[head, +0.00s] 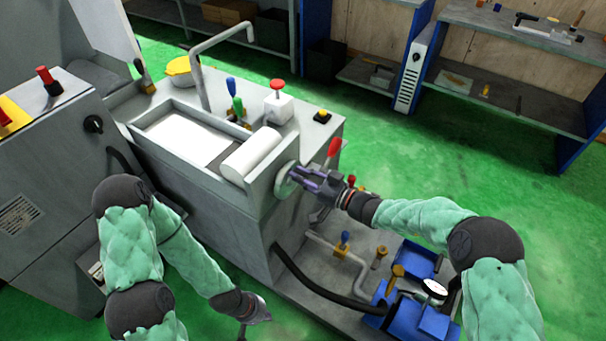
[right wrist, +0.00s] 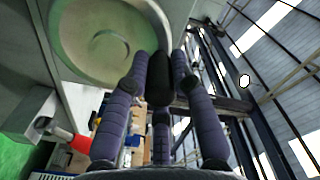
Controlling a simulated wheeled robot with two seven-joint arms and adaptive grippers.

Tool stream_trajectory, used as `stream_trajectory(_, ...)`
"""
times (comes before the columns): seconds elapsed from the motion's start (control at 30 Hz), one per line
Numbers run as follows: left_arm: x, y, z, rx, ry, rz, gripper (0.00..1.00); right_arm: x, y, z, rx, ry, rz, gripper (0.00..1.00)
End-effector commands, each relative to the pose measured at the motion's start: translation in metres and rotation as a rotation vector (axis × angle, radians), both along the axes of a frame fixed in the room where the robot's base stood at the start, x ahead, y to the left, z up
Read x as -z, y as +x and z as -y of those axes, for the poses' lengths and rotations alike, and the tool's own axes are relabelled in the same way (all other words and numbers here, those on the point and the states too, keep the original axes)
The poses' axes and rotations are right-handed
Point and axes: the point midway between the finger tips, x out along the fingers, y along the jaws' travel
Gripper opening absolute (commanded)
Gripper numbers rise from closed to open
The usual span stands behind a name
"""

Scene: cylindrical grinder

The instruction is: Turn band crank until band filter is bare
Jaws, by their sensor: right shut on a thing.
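The band filter tray (head: 160,112) sits on top of the grey machine. A white band (head: 183,137) lies over most of its bed, and a dark strip (head: 222,158) shows beside the white roll (head: 250,155) at the tray's right end. The band crank is a round disc (head: 285,181) on the end wall by the roll; its pale face (right wrist: 108,38) and black handle (right wrist: 158,80) show in the right wrist view. My right gripper (head: 302,177) is shut around that handle. My left gripper (head: 262,316) hangs low, apart from the machine; its finger opening is unclear.
A bent grey pipe (head: 203,80) rises over the tray. A red-topped white box (head: 278,105) and a red-handled lever (head: 334,150) stand near the crank. Blue pump equipment (head: 420,318) with a gauge lies below my right arm. Green floor is open at right.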

Motion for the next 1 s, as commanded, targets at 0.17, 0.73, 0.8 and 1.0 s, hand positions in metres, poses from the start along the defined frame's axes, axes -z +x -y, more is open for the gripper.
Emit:
stream_trajectory(0.17,-0.001,0.000,0.000,0.000,0.000,0.000,0.00,-0.008,-0.002,-0.003,-0.002,-0.047,0.092,0.00)
stream_trajectory(0.73,0.000,0.000,0.000,0.000,0.000,0.000,0.00,-0.002,-0.012,-0.010,-0.004,-0.163,0.246,0.00)
stream_trajectory(0.8,0.000,0.000,0.000,0.000,0.000,0.000,0.00,-0.001,-0.012,-0.011,-0.005,-0.173,0.260,0.00)
stream_trajectory(1.0,0.000,0.000,0.000,0.000,0.000,0.000,0.00,0.001,-0.015,-0.013,-0.007,-0.198,0.293,0.00)
